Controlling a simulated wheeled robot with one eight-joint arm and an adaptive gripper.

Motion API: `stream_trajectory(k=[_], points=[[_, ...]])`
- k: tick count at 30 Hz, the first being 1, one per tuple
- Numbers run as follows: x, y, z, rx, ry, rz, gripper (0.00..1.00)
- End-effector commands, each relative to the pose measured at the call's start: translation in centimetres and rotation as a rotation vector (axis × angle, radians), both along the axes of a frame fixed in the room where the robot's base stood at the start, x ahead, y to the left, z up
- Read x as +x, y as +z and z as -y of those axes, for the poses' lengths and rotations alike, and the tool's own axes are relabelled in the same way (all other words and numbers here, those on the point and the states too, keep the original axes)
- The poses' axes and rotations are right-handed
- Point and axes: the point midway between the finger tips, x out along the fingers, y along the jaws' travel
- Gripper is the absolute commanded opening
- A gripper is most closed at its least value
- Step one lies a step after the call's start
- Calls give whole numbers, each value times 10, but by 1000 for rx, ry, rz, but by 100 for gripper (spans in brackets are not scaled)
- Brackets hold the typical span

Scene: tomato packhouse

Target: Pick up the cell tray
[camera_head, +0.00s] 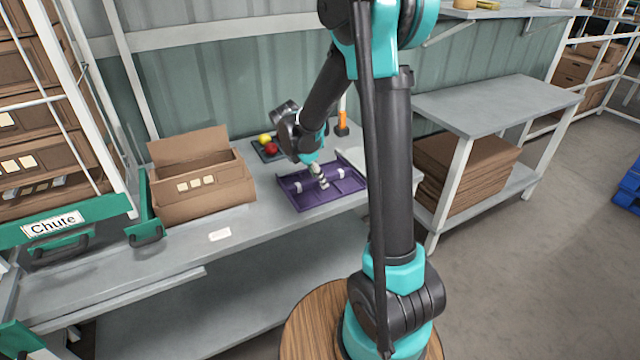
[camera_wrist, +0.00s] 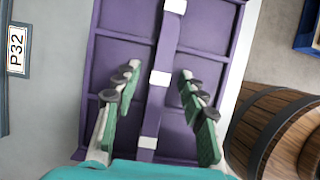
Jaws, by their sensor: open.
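The cell tray (camera_head: 345,187) is a shallow purple tray with several compartments and white patches on its dividers. It lies flat on the grey bench, right of the cardboard box. My gripper (camera_head: 319,174) is over the middle of it, pointing down. In the wrist view the tray (camera_wrist: 110,50) fills the middle, with a raised central divider running lengthwise. My gripper (camera_wrist: 159,75) is open there, one green-padded finger on each side of that divider, with nothing held. I cannot tell how far the fingertips are above the tray floor.
An open cardboard box (camera_head: 205,190) stands left of the tray. A small dark tray with red and yellow tomatoes (camera_head: 268,148) and an orange-topped item (camera_head: 342,121) are behind. A "Chute" sign (camera_head: 52,224) is far left. A wooden barrel (camera_wrist: 275,125) shows at the wrist view's right.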

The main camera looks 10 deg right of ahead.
Motion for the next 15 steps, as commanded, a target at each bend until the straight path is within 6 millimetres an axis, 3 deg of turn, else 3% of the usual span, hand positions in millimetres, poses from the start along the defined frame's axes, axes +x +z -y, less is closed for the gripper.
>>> stream_trajectory(k=[5,15], points=[[0,0,0,0,0,0,40],[0,0,0,0,0,0,0]])
